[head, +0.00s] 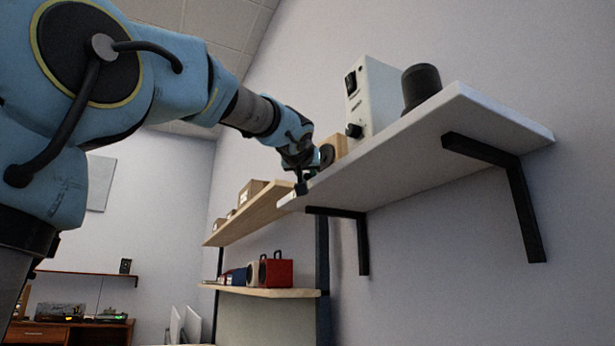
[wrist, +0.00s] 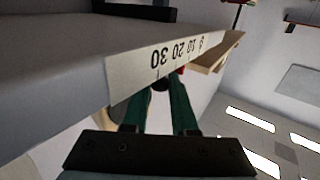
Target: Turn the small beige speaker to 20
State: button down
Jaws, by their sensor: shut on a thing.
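The small beige speaker (head: 341,146) stands on the white shelf, partly hidden behind my wrist in the head view. My gripper (head: 303,184) is at the shelf's left end, in front of the speaker. In the wrist view my gripper's two dark green fingers (wrist: 168,98) are close together, shut around a small dark knob that is mostly hidden. A white scale strip (wrist: 125,75) on the shelf edge shows 0, 10, 20 and 30 upside down. A small red spot (wrist: 181,70) shows near the 20; I cannot tell if it is a pointer.
A wooden shelf (head: 250,213) with boxes and a lower shelf with a red speaker (head: 276,272) are beyond. Space below is open.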

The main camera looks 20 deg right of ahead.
jog(key=b, duration=0.3)
jog(key=shift+s+d+f+n+y, duration=0.25)
jog(key=shift+s+f+n+y, duration=0.05)
jog(key=shift+s+f+y, duration=0.1)
jog(key=shift+s+t+y+b, duration=0.15)
jog(key=shift+t+y+b, duration=0.2)
jog(key=shift+b, duration=0.35)
jog(key=shift+s+d+r+n+t+y, duration=0.1)
jog(key=shift+s+r+n+t+y, duration=0.25)
jog(key=shift+n+y, duration=0.35)
jog(key=c, duration=0.7)
grip_release()
jog(key=shift+c, duration=0.2)
jog(key=b+v, duration=0.3)
jog(key=v, duration=0.7)
jog(key=shift+s+a, duration=0.2)
jog(key=shift+s, duration=0.15)
